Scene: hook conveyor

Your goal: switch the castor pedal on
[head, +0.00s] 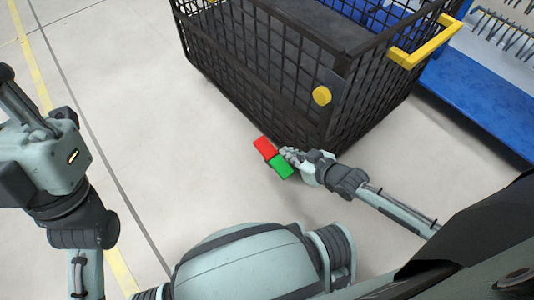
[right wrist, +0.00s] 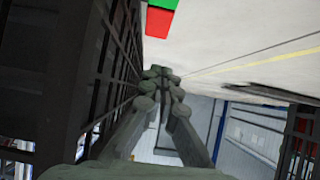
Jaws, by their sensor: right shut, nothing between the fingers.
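The castor pedal has a red half (head: 265,147) and a green half (head: 281,167), low beside the bottom corner of a black wire cart (head: 262,85). In the right wrist view the red half (right wrist: 159,22) is at the top, with a strip of the green half (right wrist: 163,3) above it. My right gripper (head: 288,153) is shut and empty, close to the right side of the pedal where the two colours meet. Its closed fingertips (right wrist: 161,72) show below the red half in the wrist view. I cannot tell whether they touch the pedal.
The cart's mesh wall (right wrist: 105,75) stands close along my right gripper's left side in the wrist view. The cart has a yellow handle (head: 425,42) and a yellow round knob (head: 321,96). A blue platform (head: 480,100) lies to the right. The floor left of the pedal is clear.

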